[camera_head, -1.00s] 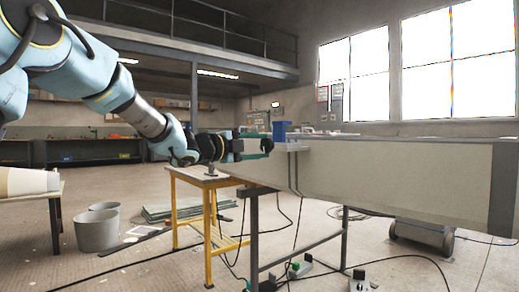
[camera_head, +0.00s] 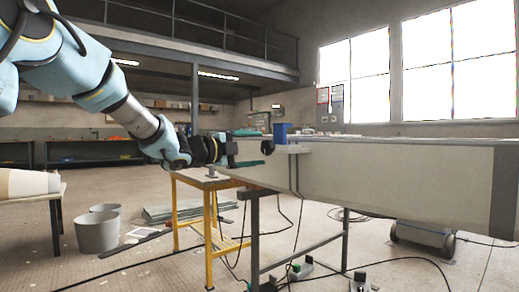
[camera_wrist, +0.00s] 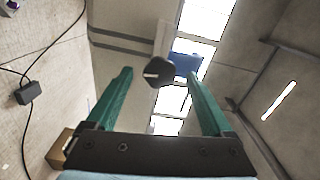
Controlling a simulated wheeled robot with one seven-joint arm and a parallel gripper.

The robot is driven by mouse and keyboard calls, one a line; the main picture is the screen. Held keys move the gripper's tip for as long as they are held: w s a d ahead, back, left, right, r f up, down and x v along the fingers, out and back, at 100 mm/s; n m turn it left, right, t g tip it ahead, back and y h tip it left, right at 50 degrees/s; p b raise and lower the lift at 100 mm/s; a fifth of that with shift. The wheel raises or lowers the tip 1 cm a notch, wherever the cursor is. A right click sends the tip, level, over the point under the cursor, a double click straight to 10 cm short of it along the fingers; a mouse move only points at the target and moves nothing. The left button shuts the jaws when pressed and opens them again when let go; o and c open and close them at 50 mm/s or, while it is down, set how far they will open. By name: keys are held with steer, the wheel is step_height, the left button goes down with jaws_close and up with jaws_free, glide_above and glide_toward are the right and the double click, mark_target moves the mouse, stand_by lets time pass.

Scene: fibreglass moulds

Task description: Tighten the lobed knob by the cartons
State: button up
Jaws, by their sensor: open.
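The lobed knob (camera_wrist: 156,72) is dark with a pale mark on its face and stands ahead of my gripper (camera_wrist: 161,73) in the wrist view. It appears between the two green fingertips, with clear space on both sides. In the head view the dark knob (camera_head: 267,147) shows at the left end of the long pale bench-like body (camera_head: 400,175), just right of my gripper (camera_head: 260,148). My gripper is open and empty. I cannot make out the cartons for certain.
A blue container (camera_head: 281,132) stands just behind the knob; it also shows in the wrist view (camera_wrist: 186,64). A yellow-framed table (camera_head: 208,230) stands below my gripper. Buckets (camera_head: 97,230) stand at the left; cables run across the floor.

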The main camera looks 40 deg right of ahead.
steer(key=a, duration=0.9)
steer(key=shift+w+p, duration=0.25)
steer(key=shift+p, duration=0.15)
steer(key=shift+d, duration=0.1)
